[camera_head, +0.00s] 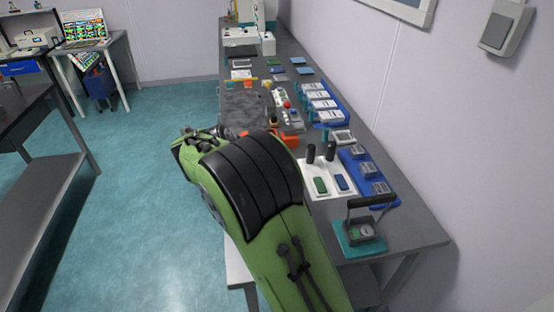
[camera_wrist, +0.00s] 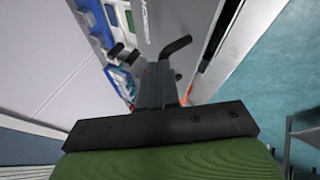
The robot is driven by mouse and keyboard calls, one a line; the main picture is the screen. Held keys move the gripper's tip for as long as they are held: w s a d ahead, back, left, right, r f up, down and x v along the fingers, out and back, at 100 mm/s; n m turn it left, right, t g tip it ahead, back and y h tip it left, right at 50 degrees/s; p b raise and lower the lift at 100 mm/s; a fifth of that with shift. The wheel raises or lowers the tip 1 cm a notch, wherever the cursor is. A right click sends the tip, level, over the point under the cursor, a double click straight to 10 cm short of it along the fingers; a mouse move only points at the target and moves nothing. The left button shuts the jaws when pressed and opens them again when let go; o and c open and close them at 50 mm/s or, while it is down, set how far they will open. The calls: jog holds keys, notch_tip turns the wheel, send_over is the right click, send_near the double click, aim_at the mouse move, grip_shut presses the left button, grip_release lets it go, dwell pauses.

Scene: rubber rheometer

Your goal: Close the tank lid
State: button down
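I cannot pick out the tank or its lid with certainty. A white machine (camera_head: 240,36) with an upright part stands at the far end of the long grey bench, too small to read in detail. My green and black arm crosses the middle of the head view and hides part of the bench.
The bench (camera_head: 415,228) runs along the right wall. It carries a white tray (camera_head: 318,190) with black cylinders, blue racks (camera_head: 372,172), and a black-handled device (camera_head: 362,232) on a teal base. Another table (camera_head: 40,115) stands at left. The teal floor (camera_head: 140,180) between them is clear.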

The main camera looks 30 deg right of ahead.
jog(key=a+f, duration=0.1)
jog(key=f, duration=0.1)
jog(key=w+a+f+h, duration=0.1)
jog(key=f, duration=0.1)
jog(key=a+f+h, duration=0.1)
jog(key=a+f, duration=0.1)
jog(key=shift+w+n+g+p, duration=0.3)
jog(key=shift+a+f, duration=0.2)
jog(key=shift+f, duration=0.25)
jog(key=shift+a+f, duration=0.2)
jog(key=shift+f, duration=0.25)
jog(key=shift+f, duration=0.1)
